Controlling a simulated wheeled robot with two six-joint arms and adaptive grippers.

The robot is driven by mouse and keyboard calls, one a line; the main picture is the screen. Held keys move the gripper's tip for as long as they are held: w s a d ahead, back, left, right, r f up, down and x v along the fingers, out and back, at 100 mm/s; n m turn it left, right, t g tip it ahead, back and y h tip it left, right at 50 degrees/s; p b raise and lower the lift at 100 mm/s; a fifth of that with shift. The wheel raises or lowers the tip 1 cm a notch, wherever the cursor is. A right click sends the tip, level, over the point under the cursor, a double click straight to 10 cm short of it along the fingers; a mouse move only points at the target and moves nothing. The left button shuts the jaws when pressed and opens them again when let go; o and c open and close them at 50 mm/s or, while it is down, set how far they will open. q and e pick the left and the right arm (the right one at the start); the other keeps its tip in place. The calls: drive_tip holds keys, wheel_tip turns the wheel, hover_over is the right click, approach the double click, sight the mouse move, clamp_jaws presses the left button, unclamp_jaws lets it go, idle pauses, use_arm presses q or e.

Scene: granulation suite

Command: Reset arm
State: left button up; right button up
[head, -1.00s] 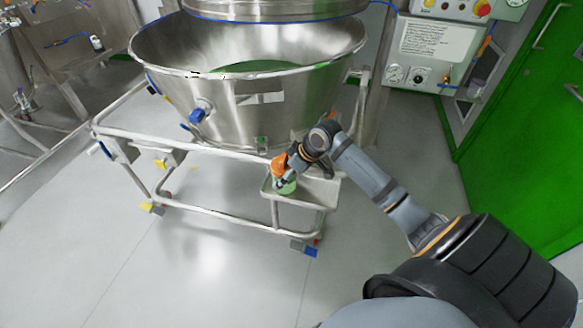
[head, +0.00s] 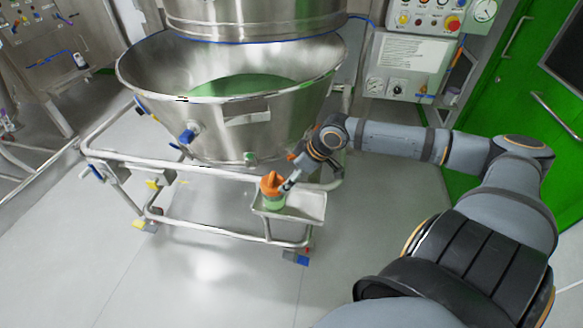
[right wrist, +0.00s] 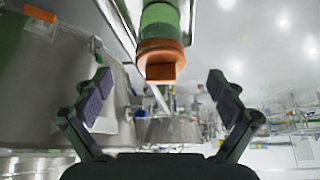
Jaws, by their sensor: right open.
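My right arm reaches in from the right in the head view. Its gripper (head: 287,186) is beside a small green container with an orange cap (head: 272,186), which stands on the small metal tray (head: 300,207) of the trolley frame. In the right wrist view the gripper's two fingers (right wrist: 160,100) are spread wide with nothing between them. The green container with its orange cap (right wrist: 160,62) shows beyond the fingertips, at the top middle. In the head view the gap between gripper and container is hard to judge. My left gripper is not in view.
A large steel bowl (head: 240,125) with green material inside sits on a wheeled tube frame (head: 190,168) behind the tray. A control panel (head: 408,66) and a green door (head: 510,100) stand at the right. The floor in front is clear.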

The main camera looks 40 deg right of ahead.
idle(0.4)
drive_tip(key=s+a+f+m+g+h, duration=0.1)
drive_tip(key=s+a+f+m+h, duration=0.1)
drive_tip(key=s+a+f, duration=0.45)
drive_tip(key=s+a+f+m+h, duration=0.2)
drive_tip(key=s+a+f+m, duration=0.15)
drive_tip(key=s, duration=0.65)
wheel_tip(320, 180, down, 22)
drive_tip(key=s+d+g+p, duration=0.2)
drive_tip(key=d+p, duration=0.1)
drive_tip(key=s+d+f+g+p, duration=0.1)
drive_tip(key=s+f+p, duration=0.2)
drive_tip(key=s+f, duration=1.1)
drive_tip(key=s, duration=0.4)
drive_tip(key=shift+s+f, duration=0.3)
